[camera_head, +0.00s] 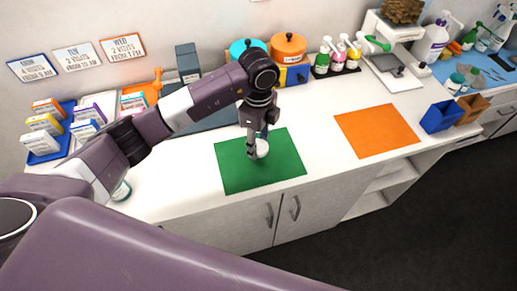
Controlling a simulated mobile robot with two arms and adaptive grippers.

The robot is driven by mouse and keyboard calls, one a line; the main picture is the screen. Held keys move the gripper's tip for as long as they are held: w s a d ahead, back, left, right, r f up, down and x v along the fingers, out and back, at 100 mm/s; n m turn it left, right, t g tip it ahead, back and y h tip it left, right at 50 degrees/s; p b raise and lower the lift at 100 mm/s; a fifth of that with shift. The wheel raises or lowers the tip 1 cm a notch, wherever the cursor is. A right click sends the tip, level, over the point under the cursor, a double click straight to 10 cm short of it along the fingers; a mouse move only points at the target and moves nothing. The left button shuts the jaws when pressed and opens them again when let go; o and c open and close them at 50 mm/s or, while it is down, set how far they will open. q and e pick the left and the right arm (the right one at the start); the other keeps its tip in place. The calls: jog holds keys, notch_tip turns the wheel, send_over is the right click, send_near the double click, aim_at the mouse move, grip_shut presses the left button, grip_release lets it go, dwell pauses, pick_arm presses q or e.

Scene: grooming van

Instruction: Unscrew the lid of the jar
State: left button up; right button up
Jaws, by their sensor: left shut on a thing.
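My left gripper (257,142) points down over the green mat (232,175) on the white counter. It is shut on a small white round thing (262,149) just above or on the mat. The fingers hide part of it, so I cannot tell whether it is the jar or only its lid. My right gripper is not in view.
An orange mat (377,132) lies bare to the right. Blue (440,116) and brown bins stand at the right end. Pump bottles (322,61) and round orange (288,48) and teal canisters line the back. Boxes fill a blue tray at left.

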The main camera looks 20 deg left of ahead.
aim_at(259, 146)
pick_arm(q)
notch_tip(259, 146, down, 4)
jog(key=shift+f+p, duration=0.1)
jog(key=shift+p, duration=0.45)
jog(key=shift+f, duration=0.2)
jog(key=shift+f, duration=0.1)
jog(key=shift+f, duration=0.15)
jog(key=o, duration=1.3)
jog(key=shift+c, duration=0.2)
